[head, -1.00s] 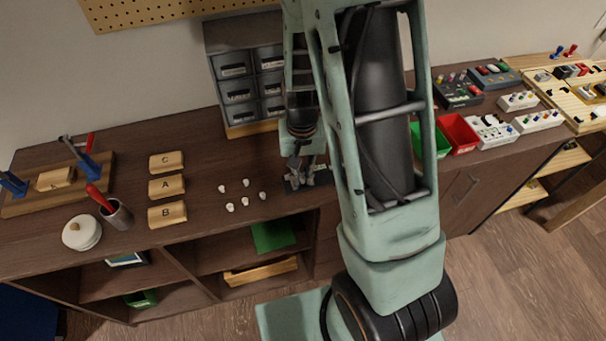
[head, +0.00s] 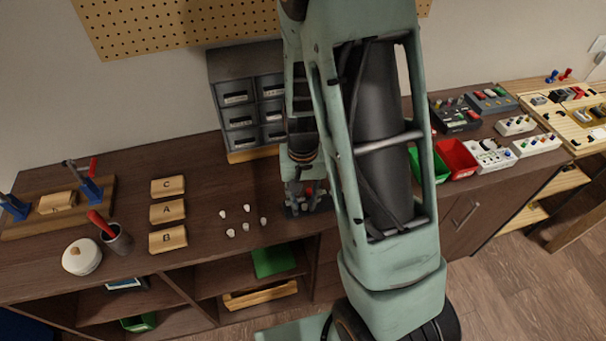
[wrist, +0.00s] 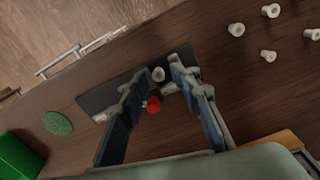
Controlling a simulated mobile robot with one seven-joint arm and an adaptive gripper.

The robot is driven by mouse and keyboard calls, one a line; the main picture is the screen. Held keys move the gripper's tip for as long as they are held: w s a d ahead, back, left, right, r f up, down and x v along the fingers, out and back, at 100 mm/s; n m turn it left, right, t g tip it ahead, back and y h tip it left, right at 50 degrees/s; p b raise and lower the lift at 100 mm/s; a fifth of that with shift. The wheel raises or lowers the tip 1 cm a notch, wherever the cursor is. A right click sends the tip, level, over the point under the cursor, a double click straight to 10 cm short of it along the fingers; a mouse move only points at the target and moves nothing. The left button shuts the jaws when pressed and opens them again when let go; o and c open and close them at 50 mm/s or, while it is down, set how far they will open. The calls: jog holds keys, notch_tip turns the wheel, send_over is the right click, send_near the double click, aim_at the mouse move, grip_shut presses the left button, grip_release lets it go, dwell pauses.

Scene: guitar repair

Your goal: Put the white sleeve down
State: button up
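In the wrist view a white sleeve (wrist: 158,74) stands on a dark mat (wrist: 97,99), between the tips of my gripper (wrist: 156,76). The two fingers are apart, with a visible gap on both sides of the sleeve. A small red piece (wrist: 153,105) shows between the fingers, nearer the palm; I cannot tell what it belongs to. In the head view my gripper (head: 306,209) is low over the mat on the bench, and the sleeve there is hidden by the fingers.
Several other white sleeves (head: 247,209) stand on the bench (head: 213,173) left of my gripper. Wooden blocks (head: 167,212) marked A, B and C lie farther left. Grey drawers (head: 239,97) stand behind. Green and red bins (head: 456,159) are to the right.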

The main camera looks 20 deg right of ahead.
aim_at(303, 205)
notch_tip(303, 205, up, 12)
dwell(0.4)
jog(key=shift+w, duration=0.15)
